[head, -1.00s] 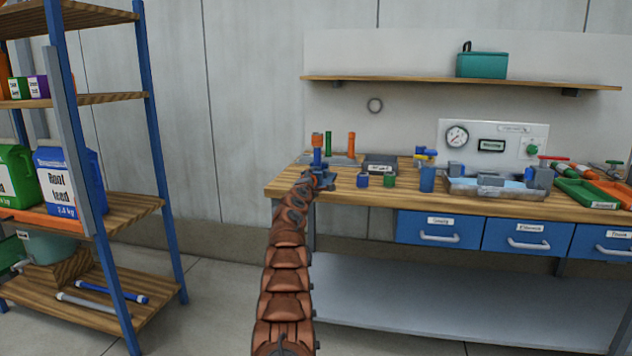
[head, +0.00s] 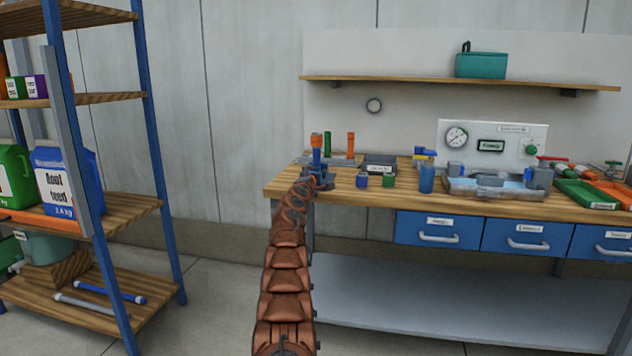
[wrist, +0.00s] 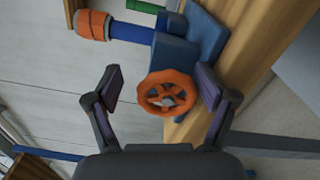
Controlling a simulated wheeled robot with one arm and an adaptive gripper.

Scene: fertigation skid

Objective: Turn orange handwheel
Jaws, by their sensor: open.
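The orange handwheel (wrist: 167,93) shows in the wrist view, in front of a blue valve body (wrist: 198,38). A blue stem with an orange knob (wrist: 93,25) juts to the left from that body. My gripper (wrist: 162,84) is open, with one finger to the left of the handwheel and one to its right. I see gaps between the handwheel and the fingers, more clearly on the left. In the head view the blue valve (head: 322,178) stands at the bench's left end, with the orange knob (head: 316,140) on top. My arm's end hides the handwheel there.
The wooden bench (head: 420,200) carries small blue and green blocks (head: 375,181), a blue cup (head: 426,180) and a clear tray (head: 490,188) to the right of the valve. A shelf rack (head: 140,205) stands at the left. Floor shows between rack and bench.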

